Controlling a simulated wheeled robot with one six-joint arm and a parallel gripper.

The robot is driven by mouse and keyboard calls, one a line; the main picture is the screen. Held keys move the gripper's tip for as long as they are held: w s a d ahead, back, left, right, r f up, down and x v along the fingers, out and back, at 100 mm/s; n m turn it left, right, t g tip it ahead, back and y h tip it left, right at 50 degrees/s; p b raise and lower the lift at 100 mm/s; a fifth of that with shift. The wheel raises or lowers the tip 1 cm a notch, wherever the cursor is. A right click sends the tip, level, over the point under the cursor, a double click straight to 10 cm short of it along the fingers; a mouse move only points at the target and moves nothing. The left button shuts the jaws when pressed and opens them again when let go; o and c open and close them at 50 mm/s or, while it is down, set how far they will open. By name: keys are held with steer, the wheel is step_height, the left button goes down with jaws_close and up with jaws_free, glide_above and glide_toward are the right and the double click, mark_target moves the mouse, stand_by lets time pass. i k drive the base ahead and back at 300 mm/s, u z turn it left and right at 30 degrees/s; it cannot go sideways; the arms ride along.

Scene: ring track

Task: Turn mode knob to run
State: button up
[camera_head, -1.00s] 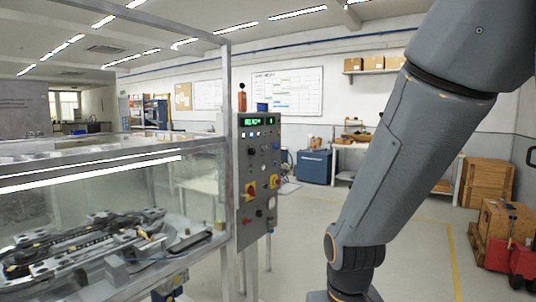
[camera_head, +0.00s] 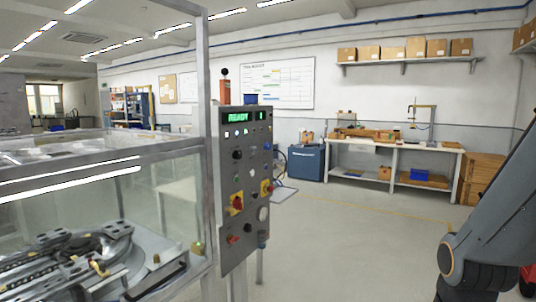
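A grey control panel (camera_head: 246,222) stands left of the middle on a metal post, seen at an angle. A green lit display (camera_head: 238,117) at its top reads READY. Below it are small buttons, a black knob (camera_head: 237,155), a red and yellow switch (camera_head: 236,203), a second red and yellow switch (camera_head: 266,187) and a red knob (camera_head: 232,240). The labels are too small to read, so I cannot tell which one is the mode knob or where it points. My arm shows at the right edge, apart from the panel; my gripper is out of view.
A glass-walled enclosure (camera_head: 165,195) with a track machine inside stands left of the panel. The floor (camera_head: 350,245) right of the panel is clear. A blue cabinet (camera_head: 306,162), a workbench (camera_head: 395,145) and wooden crates (camera_head: 482,178) are along the back.

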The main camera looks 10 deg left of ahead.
mark_target(236, 154)
steer(key=u, duration=0.05)
steer(key=i, duration=0.6)
steer(key=u, duration=0.75)
steer(key=i, duration=0.5)
steer(key=u, duration=0.4)
